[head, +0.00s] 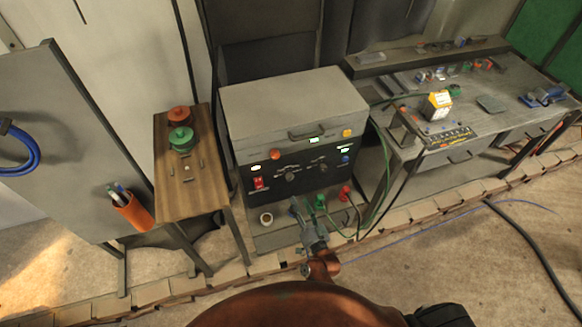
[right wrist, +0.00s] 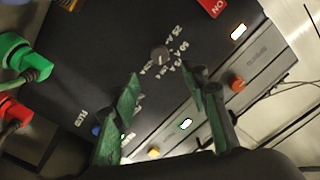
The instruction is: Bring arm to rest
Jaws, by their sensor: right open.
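My right gripper (head: 308,214) is in front of the lower panel of the grey and black instrument cabinet (head: 292,102) in the head view. Its arm rises from the bottom middle of that view. In the right wrist view the two green-faced fingers of the right gripper (right wrist: 165,85) stand apart with nothing between them. Beyond them is the black panel (right wrist: 95,60) with a round knob (right wrist: 160,56). Whether the fingertips touch the panel cannot be told. My left gripper is not in view.
A green plug (right wrist: 22,55) and a red plug (right wrist: 12,113) with cables sit left of the fingers in the wrist view. A wooden side table (head: 190,195) with spools stands left of the cabinet. A cluttered workbench (head: 490,105) stands right. A black cable (head: 535,255) crosses the floor.

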